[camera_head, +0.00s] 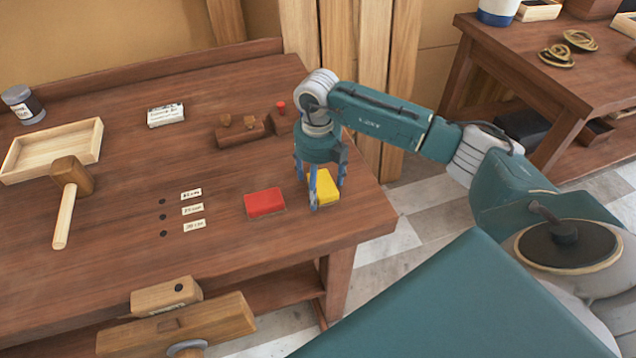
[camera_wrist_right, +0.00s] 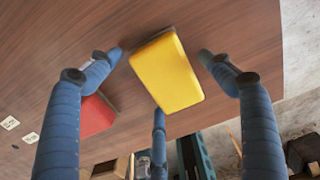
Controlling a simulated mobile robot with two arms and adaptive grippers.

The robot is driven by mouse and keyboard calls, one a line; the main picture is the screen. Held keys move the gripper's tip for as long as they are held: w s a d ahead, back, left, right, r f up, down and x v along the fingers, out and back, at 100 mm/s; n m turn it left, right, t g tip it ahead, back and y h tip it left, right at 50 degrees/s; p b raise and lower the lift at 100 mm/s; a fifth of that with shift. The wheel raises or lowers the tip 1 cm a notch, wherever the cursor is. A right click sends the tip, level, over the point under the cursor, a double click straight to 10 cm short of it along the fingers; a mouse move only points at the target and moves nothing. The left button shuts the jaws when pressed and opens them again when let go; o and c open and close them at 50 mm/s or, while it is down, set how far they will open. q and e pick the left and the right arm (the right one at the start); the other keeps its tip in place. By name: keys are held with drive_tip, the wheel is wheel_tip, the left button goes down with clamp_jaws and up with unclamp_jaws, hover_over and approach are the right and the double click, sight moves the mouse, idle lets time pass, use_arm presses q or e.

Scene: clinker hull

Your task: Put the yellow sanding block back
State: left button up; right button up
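The yellow sanding block (camera_head: 324,187) lies on the wooden workbench near its right front edge, partly hidden behind my fingers. In the right wrist view the yellow block (camera_wrist_right: 167,74) sits between my spread blue fingers, with gaps on its sides. My right gripper (camera_head: 317,192) points down over the block, open, its fingers around it and holding nothing that I can see. A red block (camera_head: 265,203) lies just left of the yellow one; it also shows in the wrist view (camera_wrist_right: 95,117), partly behind a finger. My left gripper is out of view.
Small labels (camera_head: 193,209) lie beside several dark holes. A mallet (camera_head: 72,180), a shallow tray (camera_head: 55,150), a tin (camera_head: 22,103) and a white box (camera_head: 165,115) are farther left. A vise (camera_head: 180,325) juts from the front.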

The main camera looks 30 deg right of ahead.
sight(318, 183)
drive_tip(key=shift+r, duration=0.35)
wheel_tip(318, 183, up, 12)
drive_tip(key=b, duration=0.2)
drive_tip(key=shift+f, duration=0.15)
idle(0.4)
